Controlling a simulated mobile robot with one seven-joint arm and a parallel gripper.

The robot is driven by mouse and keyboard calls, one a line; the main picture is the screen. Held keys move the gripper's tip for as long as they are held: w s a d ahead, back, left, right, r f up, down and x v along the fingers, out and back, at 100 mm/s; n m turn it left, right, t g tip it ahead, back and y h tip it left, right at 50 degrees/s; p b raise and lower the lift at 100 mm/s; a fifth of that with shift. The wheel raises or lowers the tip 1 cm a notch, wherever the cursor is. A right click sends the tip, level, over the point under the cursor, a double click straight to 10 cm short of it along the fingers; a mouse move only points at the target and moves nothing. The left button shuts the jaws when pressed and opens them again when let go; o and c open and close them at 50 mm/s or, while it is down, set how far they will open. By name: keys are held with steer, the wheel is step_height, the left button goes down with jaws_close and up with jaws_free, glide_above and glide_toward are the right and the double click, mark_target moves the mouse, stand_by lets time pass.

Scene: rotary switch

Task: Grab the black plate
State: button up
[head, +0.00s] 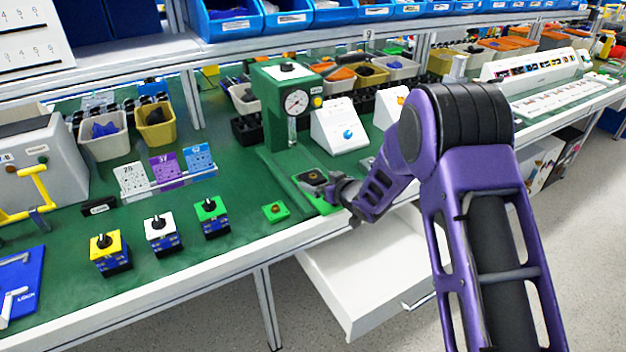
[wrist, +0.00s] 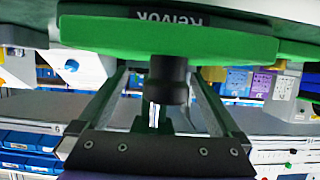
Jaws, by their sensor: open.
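My gripper (head: 340,190) is low over that edge, just right of the black piece, and my arm partly hides the spot. In the wrist view, which looks upside down, my gripper (wrist: 158,75) is open. A black round knob (wrist: 168,82) stands between its fingers, in front of a green body (wrist: 165,45). A black strip with pale lettering (wrist: 150,14) is beyond the green. I cannot tell whether the fingers touch the knob.
A green press with a dial gauge (head: 290,105) stands behind the gripper. White sloped boxes (head: 338,126) are further right. A small green button block (head: 275,211) and several switch blocks (head: 211,216) are to the left. An open white drawer (head: 365,265) juts out below the bench edge.

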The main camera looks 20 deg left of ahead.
steer(key=shift+w+a+f, duration=0.1)
steer(key=shift+w+a, duration=0.15)
steer(key=c, duration=1.4)
